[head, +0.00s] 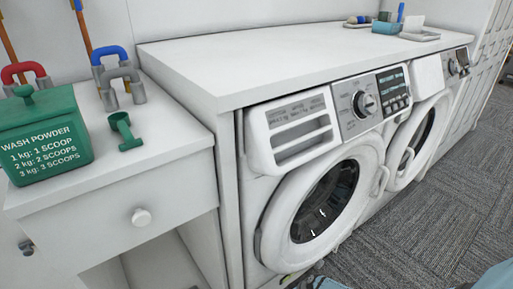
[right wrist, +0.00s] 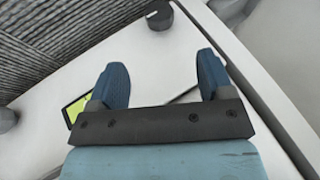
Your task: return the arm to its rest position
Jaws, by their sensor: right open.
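My right gripper (right wrist: 162,80) shows in the right wrist view with its two blue fingers spread apart and nothing between them. It is in front of a white panel or surface (right wrist: 150,55) with a dark round knob (right wrist: 159,15) beyond the fingertips. I cannot tell how far the fingers are from that surface. In the head view only pale blue parts of my own body show at the bottom edge, and no fingers are visible there. My left gripper is not in view.
Two white washing machines stand under a white counter (head: 260,55); the nearer round door (head: 325,205) looks shut. A green wash powder box (head: 45,140) and green scoop (head: 124,131) sit on the left cabinet (head: 165,135). Grey carpet (head: 420,220) is open at right.

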